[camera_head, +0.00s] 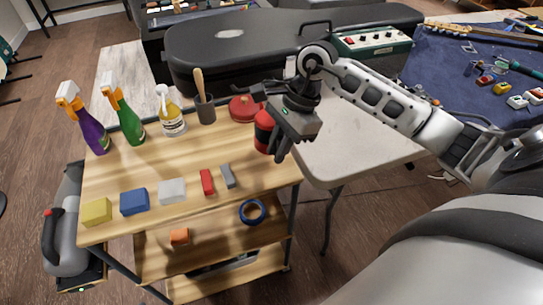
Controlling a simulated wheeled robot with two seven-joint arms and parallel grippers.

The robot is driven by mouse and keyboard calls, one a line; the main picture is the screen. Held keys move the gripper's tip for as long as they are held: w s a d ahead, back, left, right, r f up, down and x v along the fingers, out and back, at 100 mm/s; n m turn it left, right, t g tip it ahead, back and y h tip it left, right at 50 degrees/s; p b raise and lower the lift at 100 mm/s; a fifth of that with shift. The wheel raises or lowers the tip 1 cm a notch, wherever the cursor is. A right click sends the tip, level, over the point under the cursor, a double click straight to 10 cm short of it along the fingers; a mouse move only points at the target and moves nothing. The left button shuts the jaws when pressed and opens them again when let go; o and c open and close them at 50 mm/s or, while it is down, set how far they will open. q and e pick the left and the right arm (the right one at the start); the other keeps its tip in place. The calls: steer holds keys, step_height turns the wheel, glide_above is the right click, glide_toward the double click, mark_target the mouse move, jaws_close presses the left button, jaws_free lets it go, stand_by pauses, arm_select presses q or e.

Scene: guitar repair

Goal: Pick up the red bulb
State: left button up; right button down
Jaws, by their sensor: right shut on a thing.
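The red bulb (263,132) is at the right end of the wooden cart top, partly hidden behind my right gripper (278,150). My right arm comes in from the right, and the gripper points down with its fingers shut on the bulb. I cannot tell whether the bulb still touches the cart top. My left gripper is not in view.
The wooden cart (188,160) carries a purple spray bottle (92,130), a green spray bottle (126,120), a yellow bottle (171,122), a dark cup (204,111), a round red item (243,110) and several small blocks along the front. A white table (350,150) stands right.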

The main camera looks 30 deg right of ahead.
steer(key=s+d+r+b, duration=0.4)
steer(key=s+d+r, duration=0.2)
steer(key=s, duration=0.5)
steer(key=shift+r, duration=1.1)
